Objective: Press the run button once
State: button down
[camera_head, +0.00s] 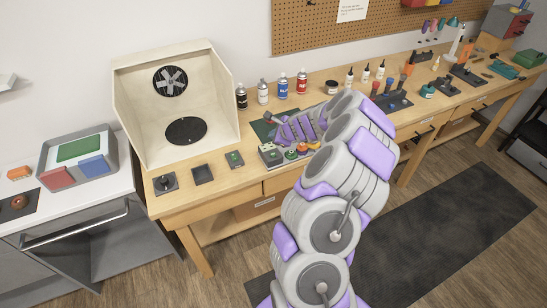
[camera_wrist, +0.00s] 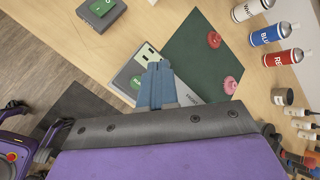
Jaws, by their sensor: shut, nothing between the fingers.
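My gripper (camera_wrist: 157,68) is shut and empty, with its blue fingers together in the wrist view. Its tips overlap a grey control box (camera_wrist: 125,78) that has a pale panel with dark squares (camera_wrist: 147,54) and a green button (camera_wrist: 135,82). The fingers hide part of the box, and I cannot tell whether they touch it. The green button shows just left of the fingers. In the head view the box (camera_head: 270,156) stands near the bench's front edge, below my arm's end. A second, smaller dark box (camera_head: 235,159) with a green top stands left of it; it also shows in the wrist view (camera_wrist: 101,12). I cannot read a run label.
A dark green mat (camera_wrist: 197,60) with red round parts lies beside the box. Spray cans (camera_wrist: 272,34) stand beyond it. The open cream booth (camera_head: 140,105) with a fan stands at left. Small coloured knobs (camera_head: 303,149) sit right of the box, close to my arm.

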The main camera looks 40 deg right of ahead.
jog(key=b, duration=0.4)
send_over(274, 155)
notch_tip(274, 155, down, 6)
jog(key=shift+s+r, duration=0.1)
jog(key=shift+r, duration=0.15)
jog(key=shift+d+f+b, duration=0.15)
jog(key=shift+f+b, duration=0.25)
jog(key=shift+f, duration=0.2)
dwell(1.1)
jog(key=shift+a+f, duration=0.2)
jog(key=shift+f, duration=0.1)
jog(key=shift+f, duration=0.4)
dwell(0.7)
jog(key=shift+r, duration=0.1)
jog(key=shift+r+p, duration=0.7)
jog(key=shift+r, duration=0.05)
